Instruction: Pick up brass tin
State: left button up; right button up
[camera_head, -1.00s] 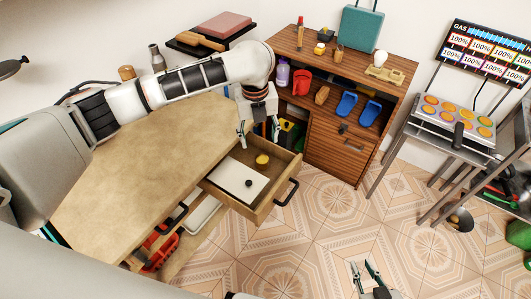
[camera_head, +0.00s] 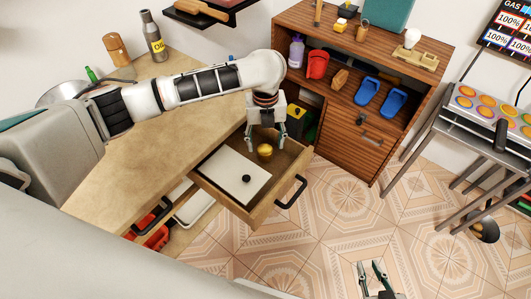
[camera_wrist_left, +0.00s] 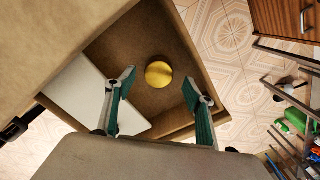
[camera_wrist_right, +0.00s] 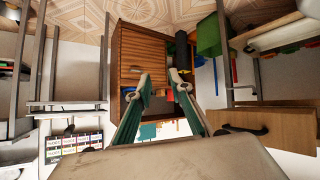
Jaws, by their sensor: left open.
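The brass tin (camera_head: 265,150) is a small round golden tin in the open wooden drawer (camera_head: 236,208), near its back right part. In the left wrist view the tin (camera_wrist_left: 159,74) lies on the drawer floor beyond and between the fingertips. My left gripper (camera_head: 266,146) is open and points down over the drawer at the tin, with nothing held; its fingers also show in the left wrist view (camera_wrist_left: 158,82). My right gripper (camera_head: 373,264) is open and empty, low over the tiled floor at the bottom of the head view; its fingers show in the right wrist view (camera_wrist_right: 160,75).
A white board (camera_head: 233,173) with a black knob lies in the drawer, left of the tin. The desk top (camera_head: 150,145) is left of the drawer. A wooden cabinet (camera_head: 340,137) stands to the right, with a metal stand beyond it. Tiled floor in front is clear.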

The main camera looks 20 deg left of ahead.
aim_at(265, 149)
pick_arm(q)
notch_tip(265, 149, down, 4)
jog(key=shift+s+a+f+b, duration=0.1)
jog(key=shift+f+b, duration=0.05)
jog(key=shift+b, duration=0.5)
pick_arm(e)
jog(key=shift+w+d+f, duration=0.3)
jog(key=shift+w+d, duration=0.05)
jog(key=shift+w, duration=0.2)
pick_arm(q)
jog(key=shift+c, duration=0.5)
jog(key=c, duration=1.1)
pick_arm(e)
jog(key=shift+s+f, duration=0.1)
jog(key=shift+s, duration=0.1)
pick_arm(q)
jog(key=shift+r, duration=0.25)
pick_arm(e)
jog(key=shift+a, duration=0.1)
